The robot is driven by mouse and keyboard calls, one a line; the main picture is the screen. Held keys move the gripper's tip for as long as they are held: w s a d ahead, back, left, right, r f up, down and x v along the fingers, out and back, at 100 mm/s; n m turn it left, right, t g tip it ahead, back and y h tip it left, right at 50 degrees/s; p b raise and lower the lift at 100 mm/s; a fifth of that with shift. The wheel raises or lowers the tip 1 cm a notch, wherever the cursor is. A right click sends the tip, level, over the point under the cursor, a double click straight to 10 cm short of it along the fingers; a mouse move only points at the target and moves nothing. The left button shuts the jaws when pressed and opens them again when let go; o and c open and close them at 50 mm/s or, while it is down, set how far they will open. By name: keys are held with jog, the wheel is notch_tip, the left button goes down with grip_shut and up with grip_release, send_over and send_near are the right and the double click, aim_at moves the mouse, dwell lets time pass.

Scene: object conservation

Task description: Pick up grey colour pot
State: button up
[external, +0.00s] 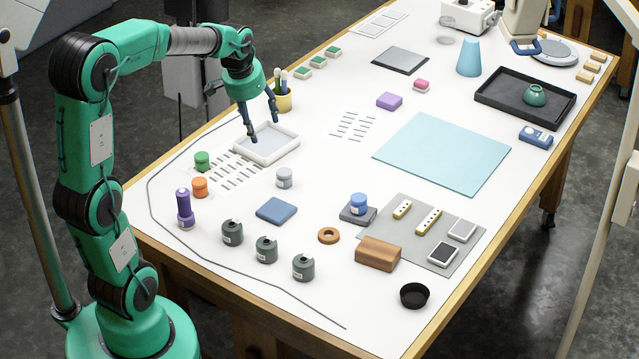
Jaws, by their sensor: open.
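A small light-grey pot with a pale label (284,179) stands upright on the white table, right of centre-left. My gripper (262,127) is open and empty, fingers pointing down. Several dark grey pots with labels stand in a row nearer the front: one (232,232), another (266,250) and another (303,268). A green pot (202,161) and an orange pot (200,187) stand further left.
A purple bottle (185,208) is at left, a yellow brush cup (283,101) behind the tray. A blue-topped jar (359,204) stands right. A thin dark cable (152,205) runs along the left edge.

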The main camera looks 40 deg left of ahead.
jog(key=w+a+f+g+p, duration=0.1)
jog(key=w+a+f, duration=0.3)
jog(key=w+f, duration=0.4)
jog(key=w+a+f+m+p, duration=0.1)
jog(key=w+a+f+p, duration=0.2)
jog(key=w+f, duration=0.5)
jog(key=shift+w+a+f+g, duration=0.35)
jog(key=shift+w+f+g, duration=0.05)
jog(key=shift+w, duration=0.55)
send_over(284, 172)
jog(key=shift+s+a+f, duration=0.15)
jog(key=shift+f, duration=2)
jog(key=shift+s+a+f, duration=0.1)
jog(key=shift+f, duration=2)
jog(key=shift+f, duration=0.1)
jog(key=shift+w+d+f, duration=0.1)
jog(key=shift+w+f, duration=0.05)
jog(key=shift+f, duration=1.1)
jog(key=shift+w+d+f, duration=0.1)
jog(key=shift+w+f, duration=0.05)
jog(key=shift+f, duration=1.05)
